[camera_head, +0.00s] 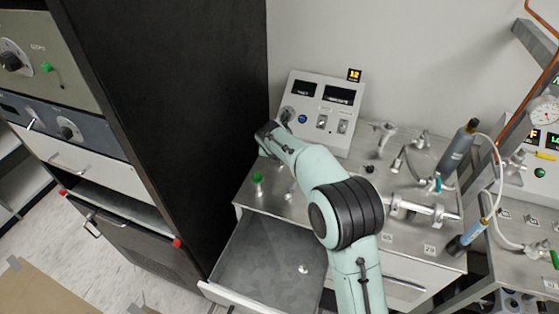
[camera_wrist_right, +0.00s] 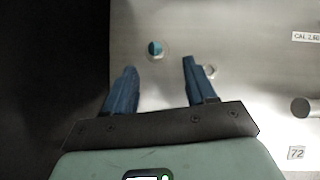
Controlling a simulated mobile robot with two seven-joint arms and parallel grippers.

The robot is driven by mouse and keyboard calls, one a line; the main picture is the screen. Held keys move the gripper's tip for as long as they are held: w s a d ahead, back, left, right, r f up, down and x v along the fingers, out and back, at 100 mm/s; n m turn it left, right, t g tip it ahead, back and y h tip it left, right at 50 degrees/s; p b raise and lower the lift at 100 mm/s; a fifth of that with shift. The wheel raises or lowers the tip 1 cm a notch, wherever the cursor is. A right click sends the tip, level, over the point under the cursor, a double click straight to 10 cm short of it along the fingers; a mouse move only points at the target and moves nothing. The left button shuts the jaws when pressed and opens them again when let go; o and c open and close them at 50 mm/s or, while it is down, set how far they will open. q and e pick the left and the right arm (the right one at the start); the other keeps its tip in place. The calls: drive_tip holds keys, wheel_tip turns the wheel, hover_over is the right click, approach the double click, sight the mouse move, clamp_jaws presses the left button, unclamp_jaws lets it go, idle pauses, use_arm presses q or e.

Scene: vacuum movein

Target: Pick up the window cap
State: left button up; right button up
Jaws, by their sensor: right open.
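I cannot tell for sure which small part is the window cap. In the right wrist view a small round piece with a teal centre and pale rim (camera_wrist_right: 155,49) lies on the metal surface, beyond my fingertips. A smaller pale ring (camera_wrist_right: 210,71) lies just right of the right fingertip. My right gripper (camera_wrist_right: 159,66) is open, its two blue fingers apart with nothing between them. In the head view my right arm reaches over the bench to its back left; the fingers are hidden there. A green-topped piece (camera_head: 257,179) stands on the bench's left end. My left gripper is not in view.
An open drawer (camera_head: 262,262) below the bench holds a small white piece (camera_head: 303,268). A control box (camera_head: 322,113) stands at the back. Metal fittings (camera_head: 420,211) and a hose crowd the bench's right side. A tall black cabinet (camera_head: 180,130) borders the bench on the left.

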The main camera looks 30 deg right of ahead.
drive_tip(key=x, duration=0.3)
drive_tip(key=p+x, duration=0.1)
drive_tip(key=x, duration=0.2)
drive_tip(key=shift+w+f, duration=0.1)
drive_tip(key=shift+w, duration=0.4)
drive_tip(key=shift+s, duration=0.1)
drive_tip(key=shift+a, duration=0.1)
drive_tip(key=shift+c, duration=0.3)
clamp_jaws()
